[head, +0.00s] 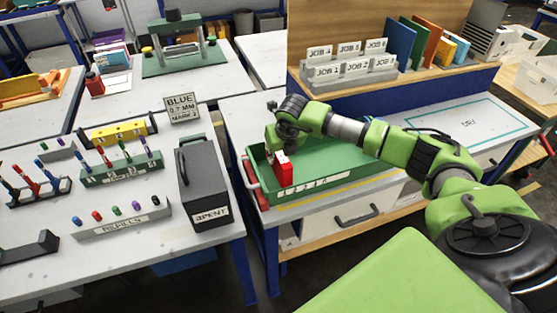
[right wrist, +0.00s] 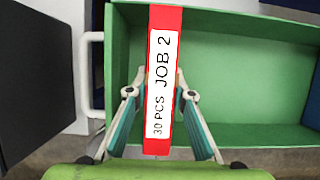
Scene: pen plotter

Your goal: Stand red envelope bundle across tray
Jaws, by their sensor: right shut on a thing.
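The red envelope bundle (head: 285,176) has a white label and is upright at the left end of the green tray (head: 352,184). In the right wrist view the bundle (right wrist: 165,20) shows its label, "JOB 2, 30 PCS", between the fingers. My right gripper (head: 281,156) is shut on the bundle from above. In the right wrist view the tray (right wrist: 250,85) lies below and to the right, with its floor bare there. I cannot tell whether the bundle's lower edge touches the tray floor. My left gripper is not in view.
A grey "SPENT" box (head: 205,180) stands left of the tray, across a gap between tables. Job card holders (head: 345,70) and coloured folders (head: 425,45) stand behind. A clear area marked "DRY" (head: 470,124) lies to the right.

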